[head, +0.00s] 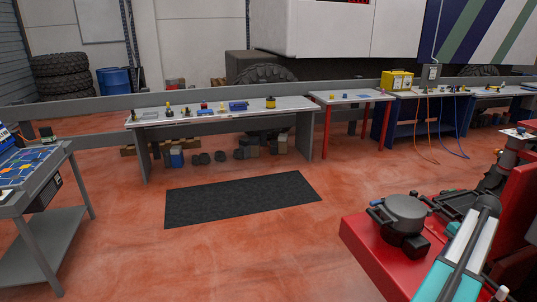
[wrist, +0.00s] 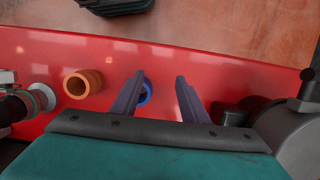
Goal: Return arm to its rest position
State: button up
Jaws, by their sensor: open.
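My gripper (wrist: 157,88) shows in the wrist view with its two dark fingers apart. No object is held between them. Below the fingers is a red surface (wrist: 215,75). A blue ring-shaped piece (wrist: 146,92) lies on it, partly hidden behind the left finger. In the head view my arm (head: 462,250) is folded low over the red deck at the lower right. I cannot clearly make out the fingers in that view.
An orange hollow cylinder (wrist: 82,84) and a grey-green fitting (wrist: 42,97) sit left of the fingers. A long workbench (head: 222,112) with small parts, a red-legged table (head: 350,98) and a black mat (head: 243,199) stand apart from the arm. A cart (head: 45,170) is at left.

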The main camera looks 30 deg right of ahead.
jog(key=w+a+f+n+g+y+b, duration=0.1)
jog(key=w+a+f+n+b, duration=0.1)
jog(key=w+a+f, duration=0.6)
jog(key=w+a+f+n+g+y+b, duration=0.15)
jog(key=w+a+f, duration=0.35)
jog(key=w, duration=0.6)
jog(key=w+a+f+n+g+b, duration=0.15)
jog(key=w+a+f, duration=0.25)
jog(key=a+f, duration=0.45)
jog(key=w+a+f+n+b, duration=0.25)
jog(key=w+a+f, duration=0.3)
jog(key=a, duration=0.65)
jog(key=s+a+f+n+g+h+b, duration=0.1)
jog(key=s+a+f+n+g+b, duration=0.15)
jog(key=a+f, duration=0.75)
jog(key=s+a+f+n+g+h+b, duration=0.1)
jog(key=s+a+f+n, duration=0.3)
jog(key=a, duration=0.9)
jog(key=s+a+f+n+h+b, duration=0.2)
jog(key=s+a+f+n+h, duration=0.1)
jog(key=s+a+f+n, duration=0.4)
jog(key=s+a+f+t, duration=0.1)
jog(key=s+a+f, duration=0.2)
jog(key=s+f, duration=0.1)
jog(key=shift+s+a, duration=0.3)
jog(key=shift+s, duration=0.55)
